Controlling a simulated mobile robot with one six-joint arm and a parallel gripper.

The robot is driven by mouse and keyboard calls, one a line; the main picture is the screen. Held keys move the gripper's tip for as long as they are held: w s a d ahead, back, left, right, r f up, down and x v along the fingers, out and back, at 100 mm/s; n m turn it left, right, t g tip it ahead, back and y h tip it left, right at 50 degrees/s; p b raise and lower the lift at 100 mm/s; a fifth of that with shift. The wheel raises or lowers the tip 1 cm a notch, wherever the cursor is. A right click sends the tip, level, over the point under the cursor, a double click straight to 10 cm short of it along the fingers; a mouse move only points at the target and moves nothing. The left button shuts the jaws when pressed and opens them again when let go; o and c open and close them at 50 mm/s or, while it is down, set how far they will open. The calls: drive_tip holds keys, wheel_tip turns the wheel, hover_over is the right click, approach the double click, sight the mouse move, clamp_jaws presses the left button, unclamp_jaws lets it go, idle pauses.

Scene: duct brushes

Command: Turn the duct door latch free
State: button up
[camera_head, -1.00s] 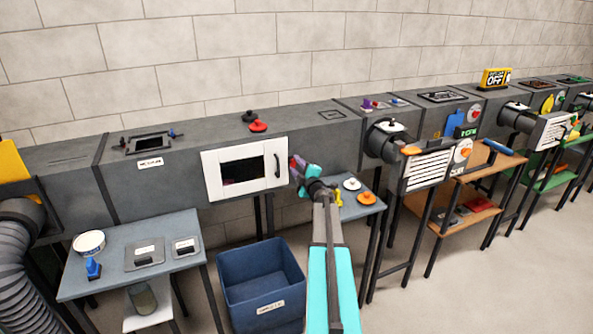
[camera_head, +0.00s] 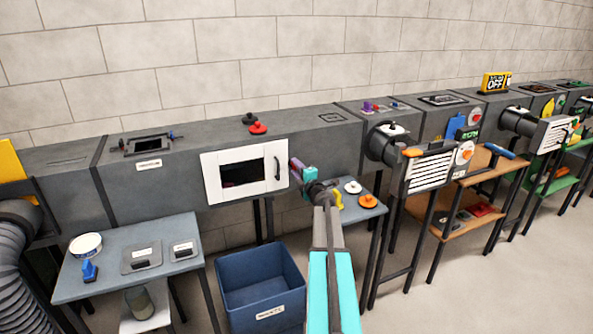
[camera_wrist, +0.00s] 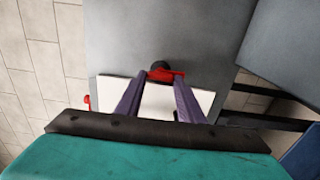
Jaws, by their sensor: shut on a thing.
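The duct door is a white panel (camera_head: 212,178) with a dark window and a black handle (camera_head: 277,167), on the front of the grey duct. It appears closed. The latch (camera_wrist: 165,74), a red lever on a black hub, lies at the door's edge in the wrist view. My gripper (camera_head: 294,163) is at the right edge of the door. In the wrist view its purple fingers (camera_wrist: 158,80) are shut on the red lever. In the head view my gripper hides the latch.
A red knob (camera_head: 258,128) and a black knob (camera_head: 250,117) sit on the duct top. A blue bin (camera_head: 262,285) stands below the door. A small table with round discs (camera_head: 353,187) is right of my gripper, and another table (camera_head: 130,245) is at left.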

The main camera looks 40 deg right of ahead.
drive_tip(key=o, duration=1.1)
drive_tip(key=shift+c, duration=0.2)
drive_tip(key=shift+s, duration=0.1)
drive_tip(key=v, duration=1.3)
drive_tip(key=shift+s+a+b, duration=0.2)
drive_tip(key=shift+s+b, duration=0.1)
drive_tip(key=shift+f, duration=0.1)
